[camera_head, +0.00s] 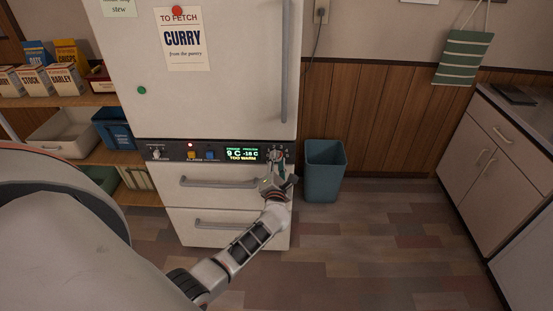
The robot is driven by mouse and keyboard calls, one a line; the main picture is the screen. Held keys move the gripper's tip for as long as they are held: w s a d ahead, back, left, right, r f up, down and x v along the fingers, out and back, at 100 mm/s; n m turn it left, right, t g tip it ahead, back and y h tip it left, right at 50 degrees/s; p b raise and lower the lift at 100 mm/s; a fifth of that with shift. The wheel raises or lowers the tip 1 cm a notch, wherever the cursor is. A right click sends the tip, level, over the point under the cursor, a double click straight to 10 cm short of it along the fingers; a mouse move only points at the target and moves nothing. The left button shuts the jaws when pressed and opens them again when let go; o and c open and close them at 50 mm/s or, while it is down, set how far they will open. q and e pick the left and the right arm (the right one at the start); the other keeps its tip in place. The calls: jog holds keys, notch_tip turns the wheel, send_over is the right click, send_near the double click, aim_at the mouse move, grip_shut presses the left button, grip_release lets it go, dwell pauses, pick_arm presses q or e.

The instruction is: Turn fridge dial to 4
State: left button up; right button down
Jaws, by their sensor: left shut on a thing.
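The fridge (205,80) stands ahead of me, with a dark control panel (222,150) across it below the upper door. A green display (241,154) on the panel shows 9 C and -18 C with the words TOO WARM. The fridge dial is at the right end of the panel, mostly hidden behind my left gripper. My left gripper (278,160) is shut on the dial, reaching up to it from below. The number the dial points to cannot be read. My right gripper is not in view.
Another knob (156,153) is at the panel's left end, with a red light and small switches beside it. Drawers with handles (220,183) lie below the panel, close to my arm. A blue bin (325,171) stands right of the fridge. Floor to the right is clear.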

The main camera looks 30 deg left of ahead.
pick_arm(q)
jog(key=shift+m+p, duration=0.7)
jog(key=shift+m, duration=1.2)
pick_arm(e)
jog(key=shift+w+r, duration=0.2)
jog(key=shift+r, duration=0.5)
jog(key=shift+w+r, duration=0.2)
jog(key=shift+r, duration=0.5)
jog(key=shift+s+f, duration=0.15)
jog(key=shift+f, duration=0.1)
pick_arm(q)
jog(key=o, duration=1.1)
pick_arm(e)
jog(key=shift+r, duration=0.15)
pick_arm(q)
jog(key=v, duration=1.2)
